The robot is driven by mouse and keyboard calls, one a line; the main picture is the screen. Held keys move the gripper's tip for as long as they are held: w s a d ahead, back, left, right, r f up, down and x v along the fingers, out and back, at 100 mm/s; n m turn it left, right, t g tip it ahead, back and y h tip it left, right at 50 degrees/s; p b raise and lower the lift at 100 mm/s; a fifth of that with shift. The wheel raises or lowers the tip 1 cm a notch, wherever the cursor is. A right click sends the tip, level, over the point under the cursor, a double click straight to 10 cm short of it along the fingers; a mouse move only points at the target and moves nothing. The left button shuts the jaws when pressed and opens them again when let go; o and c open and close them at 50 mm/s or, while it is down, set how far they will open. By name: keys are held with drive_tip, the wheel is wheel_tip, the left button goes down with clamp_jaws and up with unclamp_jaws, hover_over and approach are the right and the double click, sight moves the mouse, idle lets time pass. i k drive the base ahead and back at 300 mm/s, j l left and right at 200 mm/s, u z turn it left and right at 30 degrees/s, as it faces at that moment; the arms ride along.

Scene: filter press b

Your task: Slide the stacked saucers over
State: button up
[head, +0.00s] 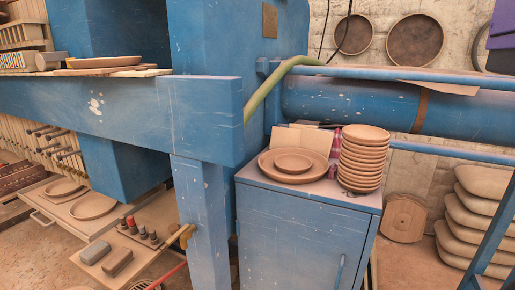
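A tall stack of several tan saucers (362,158) stands upright at the right of the blue cabinet's top (300,235). To its left, a small saucer or plate (293,161) lies on a wider plate (268,170) on the same cabinet. I cannot tell which of these two groups the task names. The stack is close to the cabinet's right edge. My gripper is not in view.
A blue beam (130,115) and pipe (350,103) run nearby. Bare cabinet top shows in front of the stack. Stacked pale shapes (478,222) stand at right.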

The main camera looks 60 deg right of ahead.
sight(364, 149)
drive_tip(key=z, duration=1.6)
